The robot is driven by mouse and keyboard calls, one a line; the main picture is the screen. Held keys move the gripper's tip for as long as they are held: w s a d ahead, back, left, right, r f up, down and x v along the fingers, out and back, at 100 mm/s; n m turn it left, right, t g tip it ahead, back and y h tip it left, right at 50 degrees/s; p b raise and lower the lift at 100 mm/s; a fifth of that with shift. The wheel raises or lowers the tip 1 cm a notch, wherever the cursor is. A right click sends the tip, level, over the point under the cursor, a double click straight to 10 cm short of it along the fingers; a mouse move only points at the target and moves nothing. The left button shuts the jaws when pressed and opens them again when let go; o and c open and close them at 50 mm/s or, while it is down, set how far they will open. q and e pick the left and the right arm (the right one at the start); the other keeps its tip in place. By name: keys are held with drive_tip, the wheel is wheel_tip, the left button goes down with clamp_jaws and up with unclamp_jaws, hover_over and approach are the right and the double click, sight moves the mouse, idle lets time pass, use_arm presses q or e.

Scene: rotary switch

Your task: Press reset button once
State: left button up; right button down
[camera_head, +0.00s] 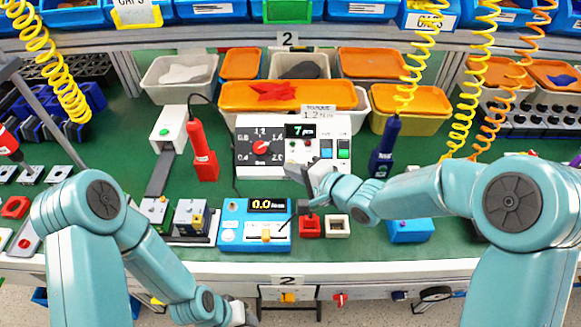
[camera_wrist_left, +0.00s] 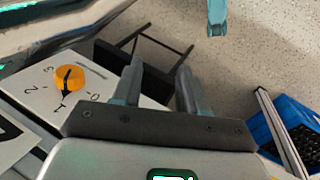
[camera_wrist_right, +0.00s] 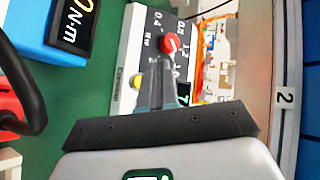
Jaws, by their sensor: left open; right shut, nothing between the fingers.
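The white torque box (camera_head: 245,165) stands mid-table with a red dial knob (camera_head: 261,147), a small display reading 7 (camera_head: 300,131), and blue (camera_head: 326,147) and green (camera_head: 343,148) buttons. My right gripper (camera_head: 318,172) is shut and empty, at the box's lower right front in the head view. In the right wrist view its closed fingers (camera_wrist_right: 158,65) overlap the box face, between the red knob (camera_wrist_right: 170,43) and a yellow button (camera_wrist_right: 136,81). Contact cannot be told. No reset label is readable. My left gripper (camera_wrist_left: 157,75) is open and empty, low in front of the table edge.
A blue torque meter (camera_head: 230,235) reading 0.0 sits in front of the box. A red screwdriver (camera_head: 203,155) and a dark blue one (camera_head: 385,150) stand either side. An orange knob (camera_wrist_left: 69,78) is on a white panel near my left gripper.

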drive_tip(key=w+f, duration=0.2)
drive_tip(key=w, duration=0.1)
drive_tip(key=shift+f, duration=0.35)
drive_tip(key=shift+w+f, duration=0.5)
drive_tip(key=shift+f, duration=0.05)
idle(1.4)
drive_tip(key=shift+w+f, duration=0.3)
drive_tip(key=shift+w+f, duration=0.25)
drive_tip(key=shift+f, duration=0.05)
idle(0.8)
drive_tip(key=shift+r, duration=0.1)
drive_tip(key=shift+s+r+p, duration=0.4)
drive_tip(key=shift+s+r, duration=0.05)
drive_tip(key=shift+s, duration=0.15)
